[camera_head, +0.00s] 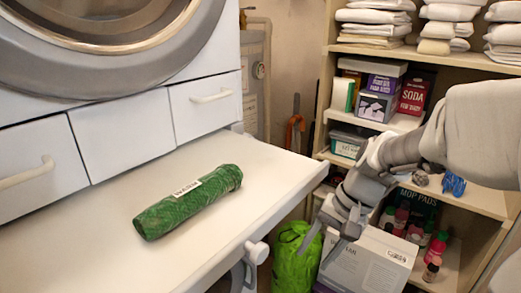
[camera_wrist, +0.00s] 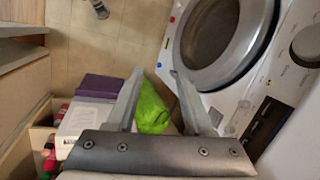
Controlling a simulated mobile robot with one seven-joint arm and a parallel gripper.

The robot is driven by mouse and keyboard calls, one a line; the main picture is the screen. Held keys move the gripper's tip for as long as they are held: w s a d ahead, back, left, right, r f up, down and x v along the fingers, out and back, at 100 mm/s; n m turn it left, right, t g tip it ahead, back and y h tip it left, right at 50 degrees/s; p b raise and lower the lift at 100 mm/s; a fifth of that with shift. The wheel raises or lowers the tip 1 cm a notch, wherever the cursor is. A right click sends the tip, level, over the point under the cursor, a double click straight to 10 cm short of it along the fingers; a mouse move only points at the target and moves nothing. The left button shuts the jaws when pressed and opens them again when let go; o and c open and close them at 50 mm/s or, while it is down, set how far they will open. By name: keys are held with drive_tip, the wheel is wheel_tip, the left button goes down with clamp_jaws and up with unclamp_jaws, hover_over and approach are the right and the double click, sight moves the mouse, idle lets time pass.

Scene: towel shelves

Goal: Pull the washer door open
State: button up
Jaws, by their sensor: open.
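A round grey washer door (camera_head: 100,45) fills the upper left of the head view, cut off by the frame edge and looking shut. In the wrist view a white washer (camera_wrist: 255,75) with a round grey-rimmed door (camera_wrist: 235,45) stands at the right; I cannot tell whether it is the same machine. My gripper (camera_head: 313,258) is open and empty, pointing down at the right of the white shelf. In the wrist view my gripper (camera_wrist: 156,72) has its fingers apart, left of the round door and not visibly touching it. No door handle shows clearly.
A green roll (camera_head: 188,202) lies on the white shelf (camera_head: 100,225), below white drawers (camera_head: 122,122). A bright green bag (camera_head: 296,257) and a white box (camera_head: 370,262) stand near my gripper. Shelves with towels (camera_head: 375,18) and boxes are at the right.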

drive_tip(key=w+f+m+g+y, duration=0.2)
drive_tip(key=w+f+m+y, duration=0.2)
drive_tip(key=w+f, duration=0.45)
drive_tip(key=m+t+y, duration=0.8)
drive_tip(key=m+t, duration=0.2)
drive_tip(key=m, duration=0.6)
approach(253, 277)
drive_tip(key=b+x, duration=0.1)
drive_tip(key=x, duration=0.2)
drive_tip(key=b+x, duration=0.1)
drive_tip(key=x, duration=0.3)
drive_tip(key=b+x, duration=0.1)
drive_tip(key=x, duration=0.2)
drive_tip(key=shift+w+f, duration=0.3)
drive_tip(key=shift+w, duration=0.15)
clamp_jaws()
